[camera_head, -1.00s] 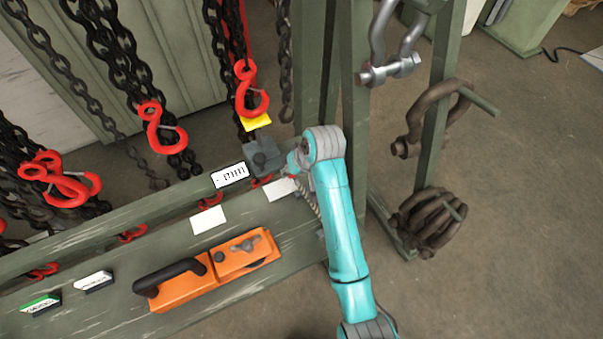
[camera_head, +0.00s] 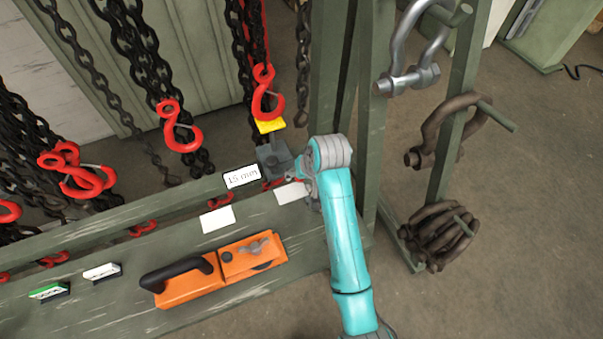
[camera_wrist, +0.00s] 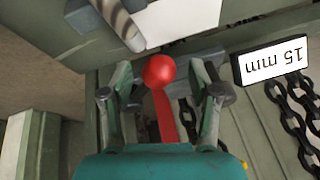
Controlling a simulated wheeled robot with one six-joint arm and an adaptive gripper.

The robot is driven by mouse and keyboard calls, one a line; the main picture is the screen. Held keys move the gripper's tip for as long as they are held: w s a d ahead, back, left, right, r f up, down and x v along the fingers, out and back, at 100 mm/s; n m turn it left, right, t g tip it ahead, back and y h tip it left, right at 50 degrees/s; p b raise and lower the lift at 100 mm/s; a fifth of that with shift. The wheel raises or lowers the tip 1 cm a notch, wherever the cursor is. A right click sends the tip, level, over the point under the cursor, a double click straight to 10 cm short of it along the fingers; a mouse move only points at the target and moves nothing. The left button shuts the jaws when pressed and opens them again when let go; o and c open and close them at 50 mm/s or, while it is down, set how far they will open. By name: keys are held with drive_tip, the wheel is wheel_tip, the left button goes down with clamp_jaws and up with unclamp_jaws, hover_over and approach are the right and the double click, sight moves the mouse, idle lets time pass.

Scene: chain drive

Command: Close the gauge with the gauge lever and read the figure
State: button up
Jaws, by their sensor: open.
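The gauge (camera_head: 274,158) is a grey block on the green rail, below a red hook. Its white display (camera_head: 242,177) reads 15 mm; the same display shows upside down in the wrist view (camera_wrist: 285,61). The gauge lever (camera_wrist: 163,110) is a red rod with a red ball at its end. It lies between the fingers of my gripper (camera_wrist: 160,92), which is open, with a finger on either side. I cannot tell whether a finger touches the lever. In the head view my gripper (camera_head: 300,172) is at the gauge's right, and my wrist hides part of that spot.
A red hook (camera_head: 265,92) hangs with a yellow tag (camera_head: 270,126) below it. An orange tool (camera_head: 222,270) lies on the green bench (camera_head: 130,315), near blank white cards (camera_head: 217,219). Chains hang at the left. Rusty shackles (camera_head: 440,232) hang on the rack at the right.

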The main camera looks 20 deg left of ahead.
drive_tip(key=v, duration=1.2)
idle(0.3)
